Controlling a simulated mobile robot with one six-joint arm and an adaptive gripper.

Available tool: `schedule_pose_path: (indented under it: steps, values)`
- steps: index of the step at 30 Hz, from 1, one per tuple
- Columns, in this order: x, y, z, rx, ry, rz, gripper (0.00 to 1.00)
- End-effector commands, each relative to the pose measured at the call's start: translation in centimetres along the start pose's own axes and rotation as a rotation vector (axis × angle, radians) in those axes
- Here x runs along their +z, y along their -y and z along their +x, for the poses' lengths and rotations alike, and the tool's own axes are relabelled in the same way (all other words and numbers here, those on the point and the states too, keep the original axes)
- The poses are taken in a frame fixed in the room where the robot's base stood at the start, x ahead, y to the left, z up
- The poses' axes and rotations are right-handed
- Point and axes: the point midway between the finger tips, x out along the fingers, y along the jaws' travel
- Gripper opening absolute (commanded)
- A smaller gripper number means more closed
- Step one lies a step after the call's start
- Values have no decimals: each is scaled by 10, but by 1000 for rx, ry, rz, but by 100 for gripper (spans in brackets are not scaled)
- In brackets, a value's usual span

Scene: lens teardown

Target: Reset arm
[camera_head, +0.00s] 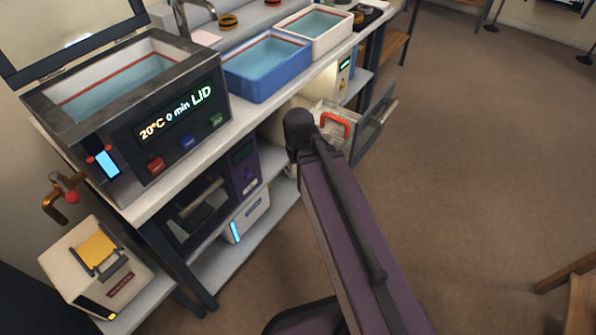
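My arm (345,220) reaches up from the bottom of the view toward the bench, and a dark rounded joint (300,125) shows at its far end. My gripper does not show; it may be hidden behind the arm. Just beyond the joint, an orange-red handle (335,124) shows in a pale open appliance (318,108) on the lower level. The appliance's door (374,122) stands open to the right.
An ultrasonic-type bath (120,110) with a raised lid (60,35) stands on the bench; its display reads "20°C 0 min LID". A blue tub (266,66) and a white tub (313,32) hold liquid. Carpet floor (470,150) right is clear. A wooden piece (580,290) is at bottom right.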

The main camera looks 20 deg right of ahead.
Motion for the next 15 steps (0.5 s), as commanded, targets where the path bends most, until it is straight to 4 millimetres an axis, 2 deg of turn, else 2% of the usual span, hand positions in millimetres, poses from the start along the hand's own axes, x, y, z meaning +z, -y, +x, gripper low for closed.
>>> schedule_pose_path:
  steps: [3, 15]
  values:
    - [8, 5, 0, -13, 14, 19, 62]
    - [6, 5, -5, -12, 13, 18, 62]
